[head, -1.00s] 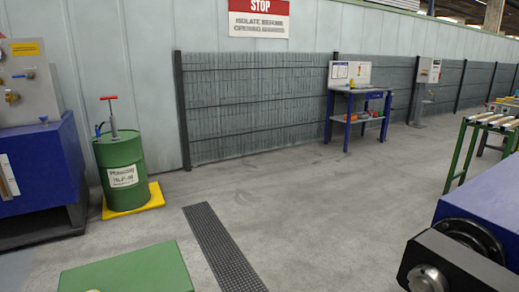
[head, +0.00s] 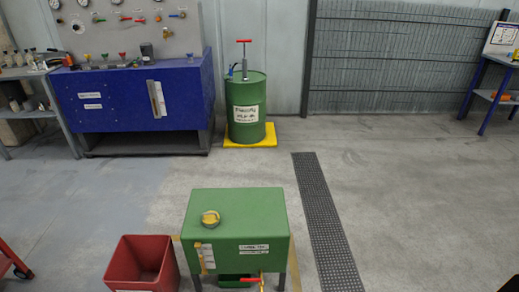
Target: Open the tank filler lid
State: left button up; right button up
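The green tank (head: 262,222) stands on short legs in the lower middle of the head view. A round yellow filler lid (head: 210,219) sits on the left part of its top and looks closed. A yellowish strip with markings (head: 205,257) is on the tank's front face, below the lid. A valve with a red handle (head: 250,280) shows low at the front. Neither of my grippers is in view.
A red open bin (head: 142,264) stands left of the tank. Behind are a blue bench (head: 130,97) with gauges and valves, and a green drum (head: 246,110) on a yellow base. A dark floor grate (head: 325,215) runs right of the tank. The floor further right is clear.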

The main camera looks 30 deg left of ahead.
aim_at(210, 217)
jog(key=u, duration=3.5)
jog(key=i+j, duration=0.25)
jog(key=j, duration=0.2)
jog(key=i+j, duration=0.3)
jog(key=j, duration=0.15)
jog(key=i+j, duration=0.25)
jog(key=j, duration=0.2)
jog(key=i+z, duration=0.65)
jog(key=z, duration=0.2)
jog(key=i+j+z, duration=0.2)
jog(key=z, duration=0.2)
jog(key=i+z, duration=0.15)
jog(key=z, duration=0.3)
jog(key=i+z, duration=0.15)
jog(key=z, duration=0.3)
jog(key=i+j+z, duration=0.15)
jog(key=z, duration=0.3)
jog(key=i+j+z, duration=0.15)
jog(key=z, duration=0.3)
jog(key=i+j+z, duration=0.1)
jog(key=z, duration=0.35)
